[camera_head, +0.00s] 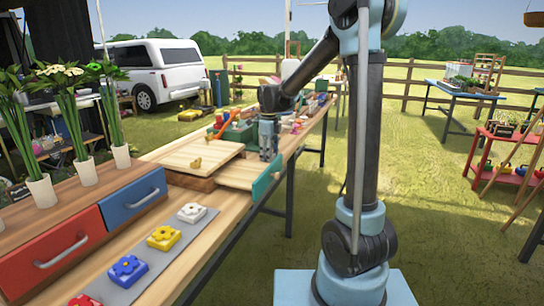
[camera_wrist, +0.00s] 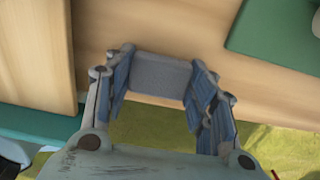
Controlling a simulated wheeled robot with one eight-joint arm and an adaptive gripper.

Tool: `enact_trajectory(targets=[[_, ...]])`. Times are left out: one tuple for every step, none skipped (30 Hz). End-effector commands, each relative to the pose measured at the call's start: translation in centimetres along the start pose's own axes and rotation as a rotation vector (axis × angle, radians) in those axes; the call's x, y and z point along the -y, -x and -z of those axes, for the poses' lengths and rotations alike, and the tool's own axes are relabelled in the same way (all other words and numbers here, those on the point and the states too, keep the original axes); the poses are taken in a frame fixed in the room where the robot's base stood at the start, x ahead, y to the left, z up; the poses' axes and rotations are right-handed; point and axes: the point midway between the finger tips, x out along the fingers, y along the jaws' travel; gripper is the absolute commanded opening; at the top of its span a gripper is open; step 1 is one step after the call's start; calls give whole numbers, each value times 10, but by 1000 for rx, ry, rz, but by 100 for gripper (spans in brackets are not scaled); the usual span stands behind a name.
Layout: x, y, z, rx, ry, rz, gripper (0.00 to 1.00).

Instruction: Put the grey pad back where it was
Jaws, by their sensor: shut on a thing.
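In the wrist view a grey pad (camera_wrist: 158,74) sits between the two blue fingers of my gripper (camera_wrist: 162,80), which is shut on it. The light wood surface lies behind the pad; I cannot tell whether the pad touches it. In the head view my gripper (camera_head: 268,150) points down over a light wood board behind a teal front panel (camera_head: 267,179). The pad cannot be made out there.
A raised wood board (camera_head: 201,154) with a small yellow piece stands left of my gripper. A green box (camera_head: 237,134) is behind it. A grey strip (camera_head: 127,291) bears coloured flower blocks nearer. Red (camera_head: 45,258) and blue (camera_head: 132,199) drawers stand at left.

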Motion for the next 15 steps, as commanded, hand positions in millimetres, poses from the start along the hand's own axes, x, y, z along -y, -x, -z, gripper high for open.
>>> enact_trajectory(targets=[[0, 0, 0, 0, 0, 0, 28], [0, 0, 0, 0, 0, 0, 28], [0, 0, 0, 0, 0, 0, 28], [0, 0, 0, 0, 0, 0, 28], [0, -1, 0, 0, 0, 0, 28], [0, -2, 0, 0, -1, 0, 28], [0, -2, 0, 0, -1, 0, 55], [0, -2, 0, 0, -1, 0, 62], [0, -2, 0, 0, -1, 0, 71], [0, -2, 0, 0, -1, 0, 71], [0, -2, 1, 0, -1, 0, 71], [1, -2, 1, 0, -1, 0, 71], [1, -2, 1, 0, -1, 0, 71], [1, -2, 1, 0, -2, 0, 71], [1, -2, 1, 0, -2, 0, 71]])
